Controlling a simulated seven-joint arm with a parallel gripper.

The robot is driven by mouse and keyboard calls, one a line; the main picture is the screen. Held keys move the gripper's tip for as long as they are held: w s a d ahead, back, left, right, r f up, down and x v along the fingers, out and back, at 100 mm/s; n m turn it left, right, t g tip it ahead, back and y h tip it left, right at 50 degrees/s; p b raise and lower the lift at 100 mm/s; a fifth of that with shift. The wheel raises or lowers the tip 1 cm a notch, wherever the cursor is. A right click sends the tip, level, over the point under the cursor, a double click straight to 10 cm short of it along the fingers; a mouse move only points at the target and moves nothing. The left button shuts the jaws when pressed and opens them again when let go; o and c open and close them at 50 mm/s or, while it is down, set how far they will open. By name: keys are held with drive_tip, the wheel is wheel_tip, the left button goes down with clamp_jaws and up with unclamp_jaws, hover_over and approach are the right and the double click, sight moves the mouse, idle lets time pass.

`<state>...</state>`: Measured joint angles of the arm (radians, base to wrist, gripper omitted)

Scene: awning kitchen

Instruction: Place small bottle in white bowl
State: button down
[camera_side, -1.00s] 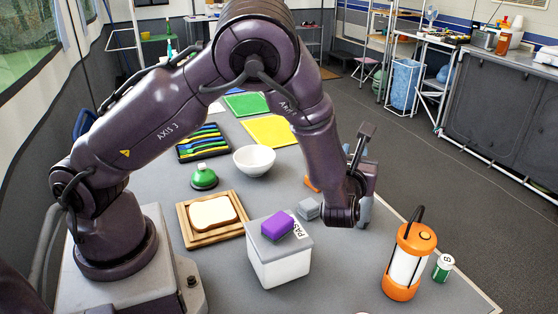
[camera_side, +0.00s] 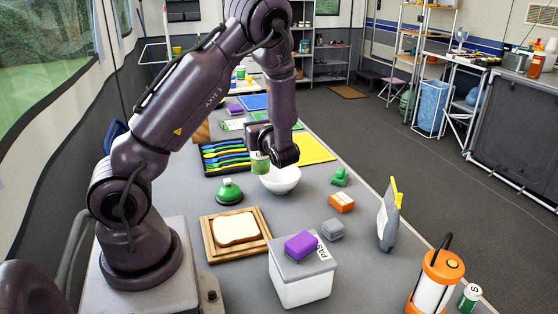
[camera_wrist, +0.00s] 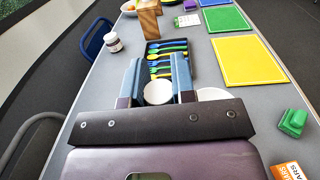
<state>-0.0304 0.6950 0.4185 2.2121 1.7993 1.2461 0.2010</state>
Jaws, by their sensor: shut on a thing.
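My gripper (camera_side: 262,148) is shut on a small bottle (camera_side: 260,163) with a green and white body. In the wrist view its round white end (camera_wrist: 158,93) shows between my two fingers (camera_wrist: 157,82). The white bowl (camera_side: 284,182) stands on the table. In the side view the bottle overlaps the bowl's left rim; the exact gap between them is unclear. In the wrist view the bowl (camera_wrist: 213,94) lies just right of my right finger and is partly hidden by my gripper.
Near the bowl are a cutlery tray (camera_side: 224,160), a yellow mat (camera_side: 316,150), a green-topped item (camera_side: 229,191) and a bread board (camera_side: 236,232). A white box (camera_side: 302,283), an orange block (camera_side: 342,202), a grey bag (camera_side: 386,222) and an orange lantern (camera_side: 434,283) stand nearer the front.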

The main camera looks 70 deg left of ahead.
drive_tip(key=w+a+f, duration=0.8)
drive_tip(key=f, duration=0.4)
drive_tip(key=shift+a, duration=0.3)
drive_tip(key=shift+w+f, duration=0.1)
drive_tip(key=c, duration=0.9)
unclamp_jaws()
drive_tip(key=shift+c, duration=0.2)
